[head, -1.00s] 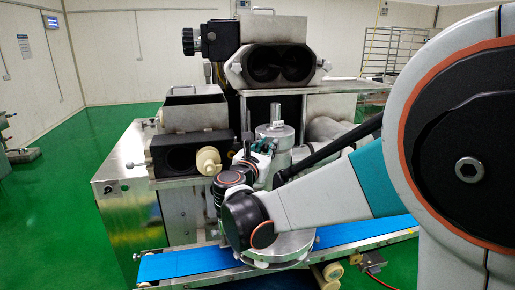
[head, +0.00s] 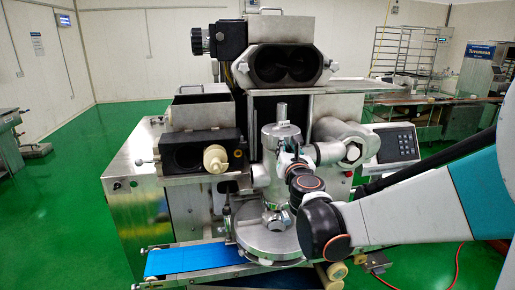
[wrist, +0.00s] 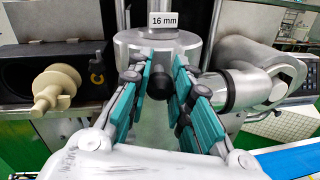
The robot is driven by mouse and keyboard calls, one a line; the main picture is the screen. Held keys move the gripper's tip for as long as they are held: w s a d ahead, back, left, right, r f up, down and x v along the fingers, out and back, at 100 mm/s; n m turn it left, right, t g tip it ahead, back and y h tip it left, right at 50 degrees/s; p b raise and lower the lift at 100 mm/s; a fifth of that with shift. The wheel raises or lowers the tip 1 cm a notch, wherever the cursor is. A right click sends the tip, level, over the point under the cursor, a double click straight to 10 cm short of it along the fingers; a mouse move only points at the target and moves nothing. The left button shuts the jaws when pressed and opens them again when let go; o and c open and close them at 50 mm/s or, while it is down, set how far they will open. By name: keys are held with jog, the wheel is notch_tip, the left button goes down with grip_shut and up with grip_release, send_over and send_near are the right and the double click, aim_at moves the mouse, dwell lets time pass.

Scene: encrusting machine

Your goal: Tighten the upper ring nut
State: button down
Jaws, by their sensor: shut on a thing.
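The upper ring nut (head: 281,135) is a silver metal collar on the upright central column, with a shaft standing out of its top. In the wrist view the silver collar (wrist: 130,44) fills the top middle, under a "16 mm" label. A short black-ended handle (wrist: 158,84) sticks out from it towards me. My gripper (wrist: 162,68) has its teal fingers on either side of this handle, close against the collar's front. In the head view my gripper (head: 287,154) is at the collar's front right. My fingers and wrist hide part of the column there.
A silver side pipe with a large nut (head: 343,146) stands close right of the column. A cream knob (head: 215,158) is to the left. The round base plate (head: 268,240) and blue conveyor (head: 185,260) lie below. A control panel (head: 397,145) is further right.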

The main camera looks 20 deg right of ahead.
jog(key=shift+w+d+n+y, duration=0.1)
jog(key=shift+d+n+y, duration=0.85)
jog(key=shift+y, duration=0.55)
jog(key=shift+w+d+n+y, duration=0.1)
jog(key=shift+d+n+y, duration=0.8)
jog(key=shift+y, duration=0.6)
jog(key=shift+w+d+n+y, duration=0.1)
jog(key=shift+d+n+y, duration=0.85)
jog(key=shift+y, duration=0.55)
jog(key=shift+a+g, duration=0.1)
jog(key=shift+g, duration=0.2)
jog(key=c, duration=1.4)
grip_release()
jog(key=shift+s, duration=0.1)
jog(key=v, duration=1.2)
jog(key=shift+a, duration=0.1)
